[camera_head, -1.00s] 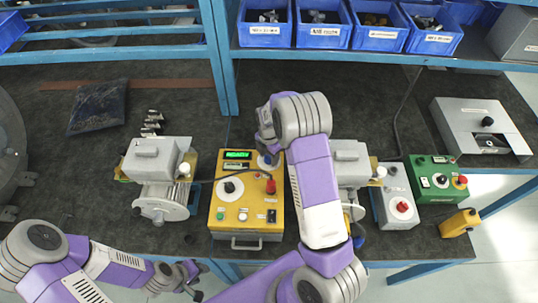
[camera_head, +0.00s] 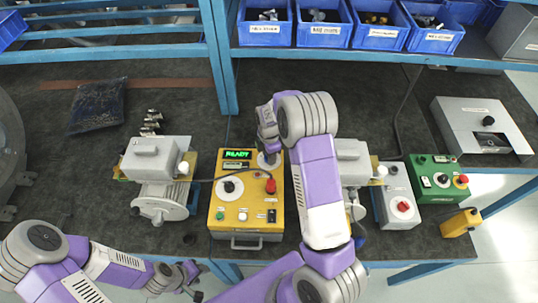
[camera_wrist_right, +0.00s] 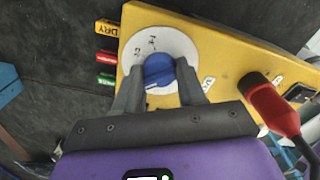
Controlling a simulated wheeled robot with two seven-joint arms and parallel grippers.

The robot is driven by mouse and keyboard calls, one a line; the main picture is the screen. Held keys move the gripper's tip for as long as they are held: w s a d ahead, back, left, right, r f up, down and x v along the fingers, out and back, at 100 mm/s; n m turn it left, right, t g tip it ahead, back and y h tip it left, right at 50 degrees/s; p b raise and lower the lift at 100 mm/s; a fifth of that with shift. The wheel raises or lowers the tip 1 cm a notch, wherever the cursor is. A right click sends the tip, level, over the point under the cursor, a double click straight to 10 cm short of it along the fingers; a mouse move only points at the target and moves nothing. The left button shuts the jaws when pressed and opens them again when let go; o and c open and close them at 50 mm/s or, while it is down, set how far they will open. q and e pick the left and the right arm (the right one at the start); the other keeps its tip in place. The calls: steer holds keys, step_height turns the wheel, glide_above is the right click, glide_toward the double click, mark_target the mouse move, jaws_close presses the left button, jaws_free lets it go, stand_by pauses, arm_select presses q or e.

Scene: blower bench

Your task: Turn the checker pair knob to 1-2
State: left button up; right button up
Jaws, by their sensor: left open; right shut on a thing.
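The yellow checker box (camera_head: 247,215) stands on the dark bench in the head view, its display (camera_head: 237,154) lit with green READY. Its blue pair knob (camera_wrist_right: 159,72) sits on a white round dial (camera_wrist_right: 177,42) with small marks, partly covered. My right gripper (camera_wrist_right: 160,84) is shut on the blue knob, one finger on each side. In the head view my right arm reaches over the box and mostly hides the knob. My left gripper (camera_head: 190,279) is open and empty near the bench's front edge.
A red plug (camera_wrist_right: 268,100) with a cable sits on the box beside the knob. A grey motor (camera_head: 162,170) stands left of the box; a second is partly behind my right arm. A green box (camera_head: 434,177) stands at right. Blue bins (camera_head: 325,28) line the shelf.

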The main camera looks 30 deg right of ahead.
steer(key=shift+m, duration=2)
steer(key=o, duration=1.1)
steer(key=shift+c, duration=0.2)
step_height(320, 180, up, 8)
steer(key=shift+f, duration=0.15)
